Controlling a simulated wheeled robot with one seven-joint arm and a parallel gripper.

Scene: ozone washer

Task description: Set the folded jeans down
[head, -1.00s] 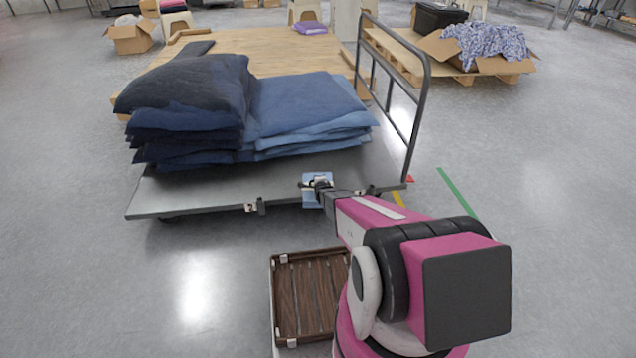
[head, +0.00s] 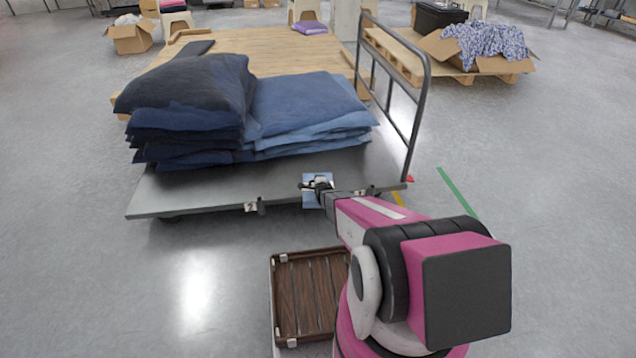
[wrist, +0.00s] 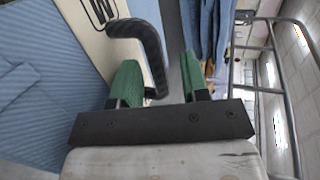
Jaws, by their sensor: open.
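Two piles of folded jeans lie side by side on the grey cart (head: 190,200). The left pile (head: 190,95) is dark navy and stacked higher. The right pile (head: 305,100) is lighter blue. My gripper (head: 317,184) is at the cart's front edge, in front of the right pile, with a small light-blue patch beside it; I cannot tell what that patch is. In the wrist view my gripper (wrist: 162,78) has its green-padded fingers apart, with a black curved handle (wrist: 145,45) by the left finger. Pale-blue ribbed material (wrist: 35,85) shows at left, and blue cloth (wrist: 205,25) shows beyond the right finger.
The cart's upright rail (head: 420,110) stands right of the piles. A brown slatted tray (head: 305,295) lies below, left of my arm. A wooden platform (head: 265,50) is behind the cart. A box with patterned cloth (head: 490,45) sits on a pallet at back right. Floor at left is clear.

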